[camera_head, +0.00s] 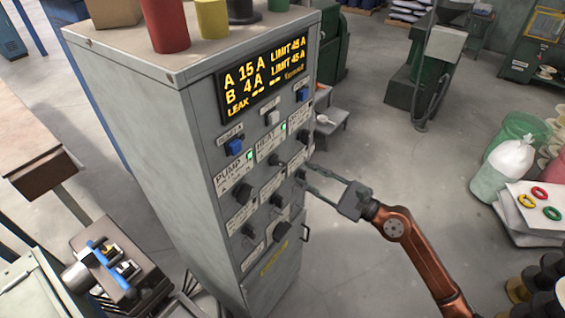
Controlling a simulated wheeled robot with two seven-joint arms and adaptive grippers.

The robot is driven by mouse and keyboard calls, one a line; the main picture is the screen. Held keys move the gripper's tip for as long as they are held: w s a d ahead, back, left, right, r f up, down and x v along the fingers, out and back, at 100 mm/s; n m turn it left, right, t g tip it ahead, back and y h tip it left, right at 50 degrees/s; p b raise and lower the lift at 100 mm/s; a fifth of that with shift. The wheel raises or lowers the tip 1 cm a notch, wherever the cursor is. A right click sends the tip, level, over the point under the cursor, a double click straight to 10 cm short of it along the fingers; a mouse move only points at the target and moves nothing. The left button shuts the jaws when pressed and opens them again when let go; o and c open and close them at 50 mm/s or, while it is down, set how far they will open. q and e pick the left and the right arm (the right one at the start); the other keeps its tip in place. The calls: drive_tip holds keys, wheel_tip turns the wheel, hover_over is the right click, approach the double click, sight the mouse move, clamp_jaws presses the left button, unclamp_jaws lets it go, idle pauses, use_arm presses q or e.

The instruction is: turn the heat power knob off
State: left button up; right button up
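The grey control cabinet (150,130) stands in the middle, with several dark knobs on its front panel. The column labelled HEAT (266,143) is between PUMP (230,173) and a third column. A dark knob (275,161) sits below the HEAT label; its pointer is too small to read. Another knob (277,201) is lower in that column. My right gripper (305,176) reaches from the right, its two fingers spread apart beside the panel's right-hand column. The tips are near a small dark knob there; I cannot tell if they touch it. My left gripper is not in view.
A lit display (265,77) shows A 15 A, B 4 A and LEAK. Red (166,25) and yellow (212,18) cylinders stand on top of the cabinet. A handle (305,232) sticks out low on its right. Open floor (380,150) lies to the right.

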sight(282, 165)
drive_tip(key=a, duration=0.2)
drive_tip(key=w+a+r+n+p, duration=0.1)
drive_tip(key=a, duration=0.1)
drive_tip(key=w+a+n+p, duration=0.1)
drive_tip(key=a, duration=0.1)
drive_tip(key=shift+w+a+r, duration=0.1)
drive_tip(key=shift+a+r, duration=0.25)
drive_tip(key=shift+r, duration=0.05)
drive_tip(key=shift+w+a+f, duration=0.15)
drive_tip(key=shift+w+a, duration=0.25)
drive_tip(key=shift+a, duration=0.05)
drive_tip(key=shift+c, duration=0.5)
clamp_jaws()
